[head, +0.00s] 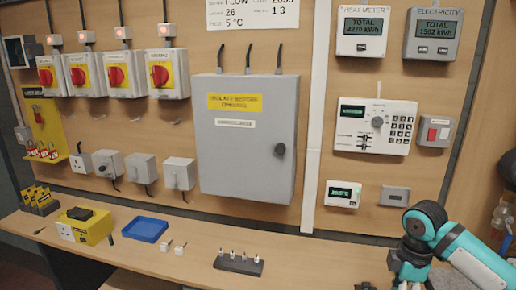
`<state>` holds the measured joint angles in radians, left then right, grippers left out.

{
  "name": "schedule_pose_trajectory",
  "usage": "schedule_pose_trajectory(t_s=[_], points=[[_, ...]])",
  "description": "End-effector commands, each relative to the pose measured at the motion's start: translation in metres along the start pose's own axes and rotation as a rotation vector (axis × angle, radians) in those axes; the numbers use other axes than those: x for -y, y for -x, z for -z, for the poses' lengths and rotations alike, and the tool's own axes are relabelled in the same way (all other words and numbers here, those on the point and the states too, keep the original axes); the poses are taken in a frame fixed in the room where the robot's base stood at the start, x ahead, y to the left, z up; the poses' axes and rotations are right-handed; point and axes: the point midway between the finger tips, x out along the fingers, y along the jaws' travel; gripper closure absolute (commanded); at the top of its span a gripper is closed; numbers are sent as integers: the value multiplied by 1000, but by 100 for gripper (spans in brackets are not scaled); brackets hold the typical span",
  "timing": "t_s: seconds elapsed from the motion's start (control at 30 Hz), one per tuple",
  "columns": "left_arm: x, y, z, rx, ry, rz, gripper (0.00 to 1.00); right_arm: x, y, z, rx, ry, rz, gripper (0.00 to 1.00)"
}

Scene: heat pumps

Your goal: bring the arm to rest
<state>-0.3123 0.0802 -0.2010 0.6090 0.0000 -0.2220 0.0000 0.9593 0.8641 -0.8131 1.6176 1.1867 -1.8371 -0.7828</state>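My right arm (428,222), teal and dark grey, comes in from the lower right. It bends at a joint above the bench's right part and points down. The end of this arm runs out of the bottom edge, and its gripper fingers do not show. My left arm and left gripper are not in view. No object is seen held.
The wooden bench (318,262) carries a yellow tester (93,228), a blue tray (146,229) and a dark block with small pegs (238,264). Behind it stands a panel with a grey enclosure (246,165), red-yellow isolators (168,74) and a white controller (374,126).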

Motion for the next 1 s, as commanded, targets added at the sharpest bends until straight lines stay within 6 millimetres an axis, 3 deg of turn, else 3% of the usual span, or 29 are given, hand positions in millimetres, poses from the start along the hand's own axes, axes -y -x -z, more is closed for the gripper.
schedule_pose_trajectory(t_s=[0.03,0.13,0.37,0.57,0.77,0.9,1.0], points=[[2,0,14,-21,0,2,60,0,0,0,0,0,0,56],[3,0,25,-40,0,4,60,6,-12,9,-1,3,-2,56],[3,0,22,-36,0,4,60,21,-38,32,-12,0,-15,56],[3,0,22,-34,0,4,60,46,-70,60,-39,-19,-30,56],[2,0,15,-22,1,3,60,87,-109,96,-104,-83,-53,56],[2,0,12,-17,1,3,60,134,-136,125,-192,-209,-73,56],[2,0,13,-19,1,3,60,169,-148,135,-258,-360,-88,56]])
